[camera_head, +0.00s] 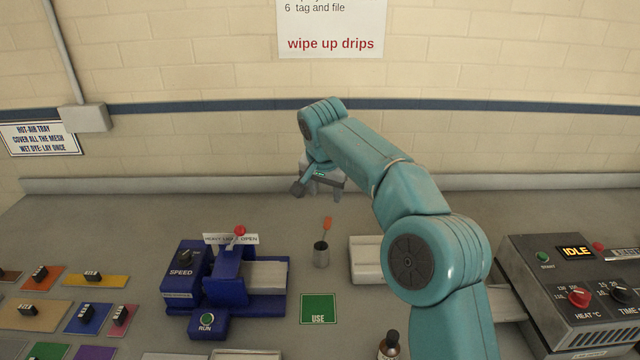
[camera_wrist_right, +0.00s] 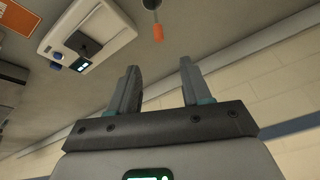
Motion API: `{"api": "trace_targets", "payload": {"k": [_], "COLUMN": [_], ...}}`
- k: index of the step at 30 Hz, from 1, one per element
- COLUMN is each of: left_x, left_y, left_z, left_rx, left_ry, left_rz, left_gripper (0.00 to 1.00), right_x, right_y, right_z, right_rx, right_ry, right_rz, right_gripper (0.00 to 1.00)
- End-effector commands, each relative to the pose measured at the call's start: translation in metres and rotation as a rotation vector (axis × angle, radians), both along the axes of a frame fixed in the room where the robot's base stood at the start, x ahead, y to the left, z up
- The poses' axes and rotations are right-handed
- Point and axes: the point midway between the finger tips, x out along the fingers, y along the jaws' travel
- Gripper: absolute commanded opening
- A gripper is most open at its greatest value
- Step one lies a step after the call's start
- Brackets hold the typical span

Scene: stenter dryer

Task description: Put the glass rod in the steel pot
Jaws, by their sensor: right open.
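In the right wrist view the orange end (camera_wrist_right: 158,33) shows beyond the fingers, with the dark pot (camera_wrist_right: 151,4) at the top edge. My right gripper (camera_head: 318,190) is open and empty, behind and above the pot near the back wall, apart from both. Its fingers show in the right wrist view (camera_wrist_right: 159,68). My left gripper is not in view.
A blue machine (camera_head: 230,280) stands left of the pot, a green USE mat (camera_head: 319,309) in front. A white device (camera_head: 366,260) is at right, partly behind my arm. A brown bottle (camera_head: 390,346) and dark heater unit (camera_head: 570,290) stand further right. Colored swatches lie left.

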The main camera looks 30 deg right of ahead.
Motion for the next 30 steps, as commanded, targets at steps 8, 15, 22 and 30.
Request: {"api": "trace_targets", "payload": {"k": [8,15,22,30], "left_x": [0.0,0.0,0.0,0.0], "left_y": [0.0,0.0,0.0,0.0], "left_z": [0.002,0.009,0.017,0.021], "left_rx": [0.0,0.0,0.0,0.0], "left_ry": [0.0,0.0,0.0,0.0], "left_rz": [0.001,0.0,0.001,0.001], "left_gripper": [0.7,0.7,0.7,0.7], "right_x": [0.006,0.023,0.038,0.048], "right_y": [-0.01,-0.022,-0.031,-0.036], "right_z": [-0.04,-0.089,-0.128,-0.147], "right_rx": [0.0,0.001,0.0,0.0], "right_ry": [0.004,0.006,0.003,0.0], "right_rz": [-0.001,0.0,0.0,0.001], "right_gripper": [0.48,0.48,0.48,0.48]}}
